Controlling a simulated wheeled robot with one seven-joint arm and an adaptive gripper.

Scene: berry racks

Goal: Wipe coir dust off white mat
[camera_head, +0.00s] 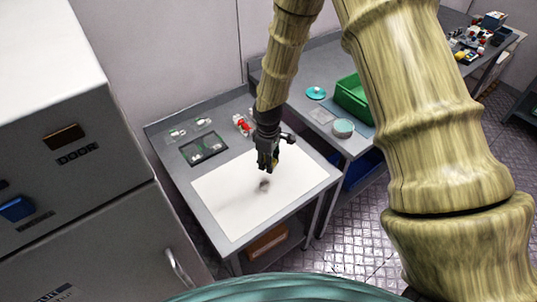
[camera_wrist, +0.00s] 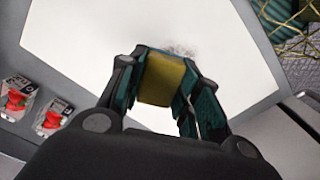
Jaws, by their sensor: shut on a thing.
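The white mat (camera_head: 225,205) lies flat on the grey table and also fills much of the wrist view (camera_wrist: 85,45). A dark smudge of coir dust (camera_head: 264,186) lies near its middle; in the wrist view, the dust (camera_wrist: 180,48) shows as a speckled grey patch just beyond the fingertips. My gripper (camera_head: 268,165) is over the mat, pointing down, close to the dust. It is shut on a yellow sponge-like block (camera_wrist: 163,82), held between the two fingers. I cannot tell whether the block touches the mat.
Small red packs (camera_head: 243,124) and a dark tray (camera_head: 203,149) sit behind the mat. A bench at the right holds a green crate (camera_head: 352,98) and a round teal-lidded tub (camera_head: 343,128). A grey cabinet (camera_head: 80,130) stands close at the left.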

